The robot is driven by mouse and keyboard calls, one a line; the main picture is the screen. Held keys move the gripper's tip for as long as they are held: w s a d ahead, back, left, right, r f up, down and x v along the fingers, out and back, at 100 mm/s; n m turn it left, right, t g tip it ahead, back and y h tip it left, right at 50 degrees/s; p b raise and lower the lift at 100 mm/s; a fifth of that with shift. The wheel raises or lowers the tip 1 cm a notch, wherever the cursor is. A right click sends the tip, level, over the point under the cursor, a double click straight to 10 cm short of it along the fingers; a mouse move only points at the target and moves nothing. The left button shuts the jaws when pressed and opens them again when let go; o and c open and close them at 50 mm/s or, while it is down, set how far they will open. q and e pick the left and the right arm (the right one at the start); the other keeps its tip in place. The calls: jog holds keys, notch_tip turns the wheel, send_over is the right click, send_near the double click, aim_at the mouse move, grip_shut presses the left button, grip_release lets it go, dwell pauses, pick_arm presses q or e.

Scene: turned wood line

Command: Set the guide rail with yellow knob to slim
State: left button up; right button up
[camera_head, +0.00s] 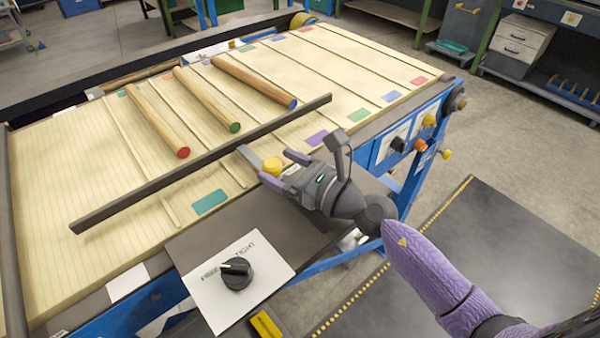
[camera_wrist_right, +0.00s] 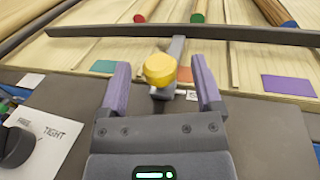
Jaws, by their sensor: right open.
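The guide rail (camera_head: 205,160) is a long dark bar lying slantwise across the slatted wooden bed. A short grey arm (camera_head: 249,156) joins it to the yellow knob (camera_head: 272,165) at the bed's near edge. In the right wrist view the yellow knob (camera_wrist_right: 160,69) sits between my right fingertips, with a gap on both sides, and the rail (camera_wrist_right: 220,35) runs across behind it. My right gripper (camera_head: 276,166) is open around the knob, its purple fingers apart. A small label beside the knob is partly hidden and I cannot read it. My left gripper is out of view.
Three wooden rods with red (camera_head: 183,152), green (camera_head: 235,127) and blue (camera_head: 293,104) ends lie on the bed beyond the rail. A black dial (camera_head: 238,273) on a white plate reads TIGHT at one side. Coloured patches mark the bed; more knobs (camera_head: 420,145) are at its right end.

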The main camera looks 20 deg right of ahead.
jog(key=b+v, duration=0.1)
jog(key=v, duration=0.5)
jog(key=shift+s+d+f, duration=0.1)
jog(key=shift+f, duration=0.05)
jog(key=shift+s+d, duration=0.2)
jog(key=shift+s, duration=0.1)
